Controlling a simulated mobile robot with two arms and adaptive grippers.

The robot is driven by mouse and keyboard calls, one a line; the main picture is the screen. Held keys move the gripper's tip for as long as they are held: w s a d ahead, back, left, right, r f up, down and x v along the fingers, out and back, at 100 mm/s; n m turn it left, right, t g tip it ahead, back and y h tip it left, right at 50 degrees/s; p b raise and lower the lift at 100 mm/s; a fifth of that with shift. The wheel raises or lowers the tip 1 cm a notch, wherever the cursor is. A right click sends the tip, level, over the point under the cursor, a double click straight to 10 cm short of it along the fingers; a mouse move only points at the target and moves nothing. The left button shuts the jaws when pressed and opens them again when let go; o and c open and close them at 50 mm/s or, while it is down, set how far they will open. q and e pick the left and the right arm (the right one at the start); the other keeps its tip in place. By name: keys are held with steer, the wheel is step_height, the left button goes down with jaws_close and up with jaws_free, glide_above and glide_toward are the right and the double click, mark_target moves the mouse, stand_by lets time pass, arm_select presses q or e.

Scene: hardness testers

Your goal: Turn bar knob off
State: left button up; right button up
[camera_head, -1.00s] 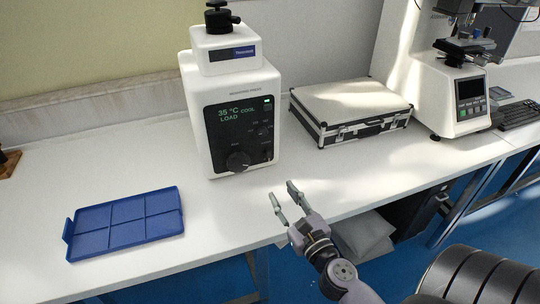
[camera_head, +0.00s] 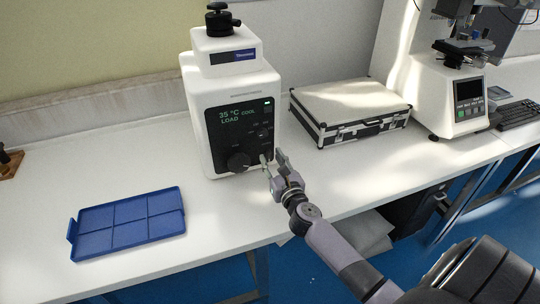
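The white machine (camera_head: 235,88) stands on the bench with a black front panel showing "35 °C COOL LOAD" in green. A round dark knob (camera_head: 238,161) sits low on that panel, at its lower middle. My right gripper (camera_head: 271,158) is in front of the panel's lower right edge, just right of the knob and apart from it. Its two fingers are spread and hold nothing. Whether a fingertip touches the panel cannot be told. The finer marks around the knob are too small to read. My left gripper is not in view.
A blue divided tray (camera_head: 128,223) lies on the bench (camera_head: 50,190) at left. A black-edged silver case (camera_head: 350,108) lies right of the machine, and a microscope-like tester (camera_head: 452,85) stands farther right.

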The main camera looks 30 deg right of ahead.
mark_target(268, 155)
steer(key=shift+x, duration=1.15)
steer(key=shift+c, duration=0.4)
jaws_close()
